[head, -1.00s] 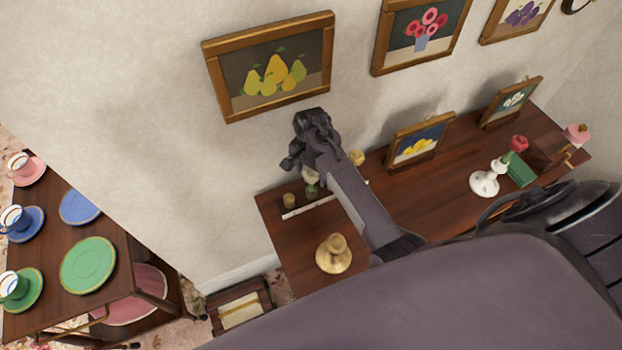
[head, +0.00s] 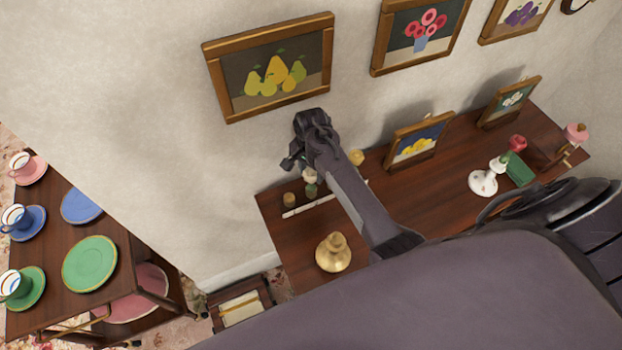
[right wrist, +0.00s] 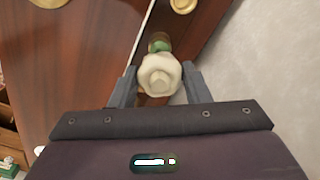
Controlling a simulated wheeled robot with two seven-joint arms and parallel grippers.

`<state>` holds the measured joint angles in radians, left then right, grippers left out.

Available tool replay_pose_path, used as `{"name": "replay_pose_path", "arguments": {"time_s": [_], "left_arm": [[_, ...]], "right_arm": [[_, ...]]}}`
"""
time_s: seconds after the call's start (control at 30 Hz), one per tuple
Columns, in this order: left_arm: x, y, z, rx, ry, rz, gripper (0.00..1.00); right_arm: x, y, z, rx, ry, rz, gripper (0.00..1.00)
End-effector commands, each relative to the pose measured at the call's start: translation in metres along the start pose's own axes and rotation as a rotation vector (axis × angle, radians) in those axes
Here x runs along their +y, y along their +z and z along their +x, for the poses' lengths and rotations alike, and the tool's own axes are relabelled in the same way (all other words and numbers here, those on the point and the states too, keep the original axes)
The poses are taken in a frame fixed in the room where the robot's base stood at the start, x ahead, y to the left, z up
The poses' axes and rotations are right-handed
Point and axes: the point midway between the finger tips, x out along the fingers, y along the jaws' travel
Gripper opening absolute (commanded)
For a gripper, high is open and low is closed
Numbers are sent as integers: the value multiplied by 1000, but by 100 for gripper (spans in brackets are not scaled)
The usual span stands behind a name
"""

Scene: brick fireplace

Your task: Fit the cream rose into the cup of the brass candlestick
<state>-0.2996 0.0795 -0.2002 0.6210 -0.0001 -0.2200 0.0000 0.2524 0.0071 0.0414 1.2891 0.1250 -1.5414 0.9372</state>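The cream rose (head: 310,175) stands on the dark wood table near the wall, with green below its pale head. In the right wrist view the rose head (right wrist: 160,75) lies between my right gripper's two fingers, which are spread on either side of it. Whether they touch it is unclear. In the head view my right gripper (head: 292,163) is at the rose, partly hidden by its own wrist. The brass candlestick (head: 334,253) stands upright near the table's front left, with nothing visible in its cup. My left gripper is out of view.
A small brass cup (head: 289,200) and a white strip (head: 312,205) lie near the rose. Another brass piece (head: 357,157) is behind my arm. A framed picture (head: 420,145) stands at the back.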

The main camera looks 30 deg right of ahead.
Motion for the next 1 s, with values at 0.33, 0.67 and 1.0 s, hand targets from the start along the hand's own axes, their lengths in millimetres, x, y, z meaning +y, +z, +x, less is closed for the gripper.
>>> {"name": "replay_pose_path", "arguments": {"time_s": [0.33,0.67,1.0], "left_arm": [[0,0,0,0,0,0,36],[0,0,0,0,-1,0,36],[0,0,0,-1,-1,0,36]], "right_arm": [[0,0,-2,0,0,0,26],[0,0,-8,1,-1,1,26],[0,0,-15,1,0,1,26]]}}
